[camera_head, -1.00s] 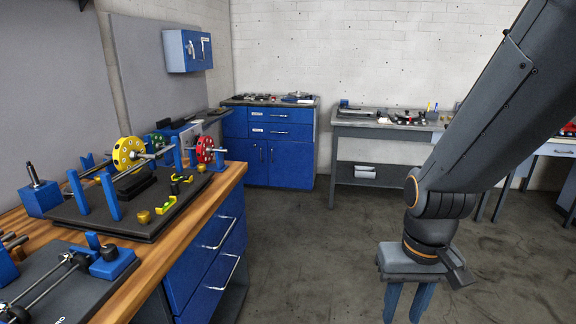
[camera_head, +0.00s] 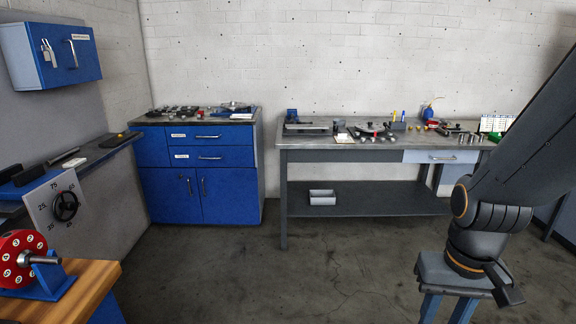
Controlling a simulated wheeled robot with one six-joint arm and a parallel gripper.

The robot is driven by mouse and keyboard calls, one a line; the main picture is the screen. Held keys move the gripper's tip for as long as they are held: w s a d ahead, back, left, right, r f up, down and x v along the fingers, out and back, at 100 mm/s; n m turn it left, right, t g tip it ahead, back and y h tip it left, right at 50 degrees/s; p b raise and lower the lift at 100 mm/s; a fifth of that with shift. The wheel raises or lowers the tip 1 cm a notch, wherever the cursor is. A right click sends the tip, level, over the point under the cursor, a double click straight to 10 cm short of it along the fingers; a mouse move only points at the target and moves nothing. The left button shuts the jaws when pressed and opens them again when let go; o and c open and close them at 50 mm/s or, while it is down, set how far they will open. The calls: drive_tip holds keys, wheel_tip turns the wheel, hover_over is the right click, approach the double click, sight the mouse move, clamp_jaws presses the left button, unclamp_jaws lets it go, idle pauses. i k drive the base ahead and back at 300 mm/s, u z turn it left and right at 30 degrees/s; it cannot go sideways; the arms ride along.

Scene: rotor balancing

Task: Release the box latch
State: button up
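A blue wall box (camera_head: 52,54) hangs on the grey panel at the upper left. Its front has a silver latch lever (camera_head: 49,53), a second silver handle (camera_head: 73,53) and a small white label. The front looks closed. My gripper (camera_head: 449,311) is at the lower right, pointing down, far from the box. Its two blue-grey fingers are apart with floor showing between them, and I see nothing held. The fingertips run to the bottom edge of the picture.
A blue cabinet (camera_head: 231,185) and a grey workbench (camera_head: 283,190) with small parts stand along the back wall. At the lower left are a wooden bench (camera_head: 88,276), a red rotor disc (camera_head: 22,262) and a dial panel (camera_head: 55,214). The floor (camera_head: 330,270) between is clear.

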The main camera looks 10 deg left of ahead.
sight(53, 59)
drive_tip(key=u, duration=0.05)
drive_tip(key=i, duration=1.7)
drive_tip(key=u, duration=1)
drive_tip(key=i, duration=1.05)
drive_tip(key=u, duration=1.4)
drive_tip(key=i, duration=0.65)
drive_tip(key=u, duration=0.4)
drive_tip(key=k, duration=1.35)
drive_tip(key=z, duration=0.5)
drive_tip(key=i, duration=0.6)
drive_tip(key=z, duration=0.55)
drive_tip(key=i, duration=1.2)
drive_tip(key=u, duration=0.9)
